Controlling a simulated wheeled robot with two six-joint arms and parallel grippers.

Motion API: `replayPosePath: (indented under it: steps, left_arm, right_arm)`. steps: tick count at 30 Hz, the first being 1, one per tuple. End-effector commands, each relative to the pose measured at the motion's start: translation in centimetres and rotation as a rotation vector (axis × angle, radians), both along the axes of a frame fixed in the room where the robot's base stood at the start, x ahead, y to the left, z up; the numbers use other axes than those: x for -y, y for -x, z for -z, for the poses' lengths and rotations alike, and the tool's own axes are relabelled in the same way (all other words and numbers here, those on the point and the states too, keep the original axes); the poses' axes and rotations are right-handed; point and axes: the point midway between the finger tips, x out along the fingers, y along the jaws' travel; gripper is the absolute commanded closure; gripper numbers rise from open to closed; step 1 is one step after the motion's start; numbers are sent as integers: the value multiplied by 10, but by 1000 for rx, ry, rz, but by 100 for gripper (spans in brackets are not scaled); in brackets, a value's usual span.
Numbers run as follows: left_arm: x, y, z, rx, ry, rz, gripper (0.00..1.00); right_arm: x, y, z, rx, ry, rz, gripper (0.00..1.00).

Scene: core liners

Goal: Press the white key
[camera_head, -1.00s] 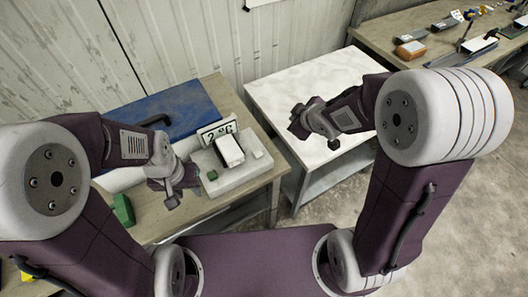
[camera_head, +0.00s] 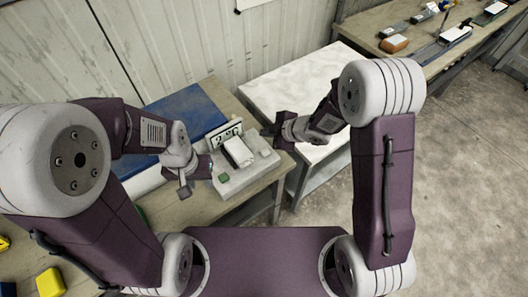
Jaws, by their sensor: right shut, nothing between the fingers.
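A pale grey device (camera_head: 240,181) sits on the wooden bench. It has a small white key (camera_head: 266,152) at its right and a green key (camera_head: 223,177) at its left. A white block (camera_head: 238,151) stands between them, with a display plate (camera_head: 226,136) behind. My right gripper (camera_head: 268,131) is shut and empty, above and just behind the white key, apart from it in the picture. My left gripper (camera_head: 195,180) hangs at the device's left side, near the green key. Its finger gap is too small to make out.
A blue panel (camera_head: 188,112) lies on the bench behind my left arm. A white-topped table (camera_head: 290,80) stands to the right of the bench. A further bench (camera_head: 385,32) at the back right carries several small items. A yellow object (camera_head: 50,282) shows at bottom left.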

Motion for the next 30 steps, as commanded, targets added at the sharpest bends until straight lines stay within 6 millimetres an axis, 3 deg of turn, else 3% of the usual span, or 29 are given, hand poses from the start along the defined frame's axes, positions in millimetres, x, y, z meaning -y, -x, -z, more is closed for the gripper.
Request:
replayPosePath:
  steps: [16,30]
  left_arm:
    - [0,0,75,0,0,0,64]
    - [0,0,79,0,0,0,64]
  right_arm:
    - [1,0,77,-1,0,1,100]
    - [1,0,83,0,0,2,100]
